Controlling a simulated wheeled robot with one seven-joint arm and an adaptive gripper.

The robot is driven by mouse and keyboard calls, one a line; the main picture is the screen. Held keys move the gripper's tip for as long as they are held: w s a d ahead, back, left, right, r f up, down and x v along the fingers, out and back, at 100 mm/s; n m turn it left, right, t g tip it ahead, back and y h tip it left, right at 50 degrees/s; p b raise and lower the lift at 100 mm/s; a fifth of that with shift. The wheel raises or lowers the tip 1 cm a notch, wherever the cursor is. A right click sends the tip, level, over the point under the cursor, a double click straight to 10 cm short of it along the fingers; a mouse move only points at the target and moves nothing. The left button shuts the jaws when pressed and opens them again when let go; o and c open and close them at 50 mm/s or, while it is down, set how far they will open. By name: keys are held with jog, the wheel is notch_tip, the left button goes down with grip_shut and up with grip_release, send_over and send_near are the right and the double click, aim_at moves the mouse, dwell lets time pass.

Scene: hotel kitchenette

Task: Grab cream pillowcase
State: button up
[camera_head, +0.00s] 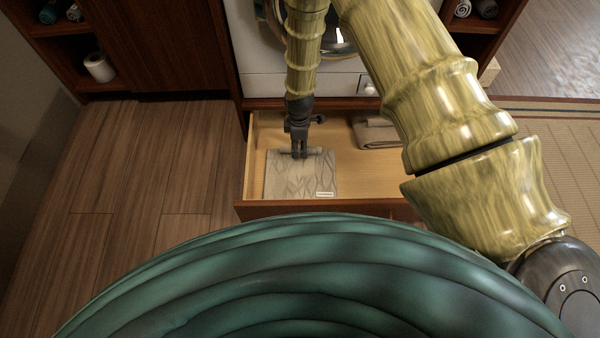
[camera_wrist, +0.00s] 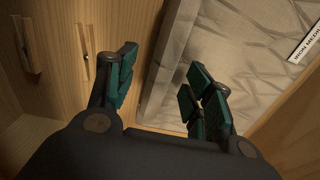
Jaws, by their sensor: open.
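A flat cream-grey cloth with a leaf-like pattern and a white label, which looks like the pillowcase (camera_head: 290,180), lies in the left part of an open wooden drawer (camera_head: 256,155). My gripper (camera_head: 299,153) points down over its far edge. In the wrist view the pillowcase (camera_wrist: 235,50) fills the upper right, and its edge runs between the fingers. My gripper (camera_wrist: 158,90) is open there, with the left finger over bare drawer floor and the right finger over the cloth. I cannot tell whether the fingers touch it.
A folded beige cloth (camera_head: 377,132) lies in the drawer's right part, partly hidden by my arm. The drawer front (camera_head: 290,208) and side walls bound the space. A white front-loading machine (camera_head: 262,82) stands behind. A toilet roll (camera_head: 99,68) sits on a shelf at left.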

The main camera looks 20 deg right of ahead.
jog(key=shift+f, duration=0.55)
grip_shut()
jog(key=shift+r, duration=0.1)
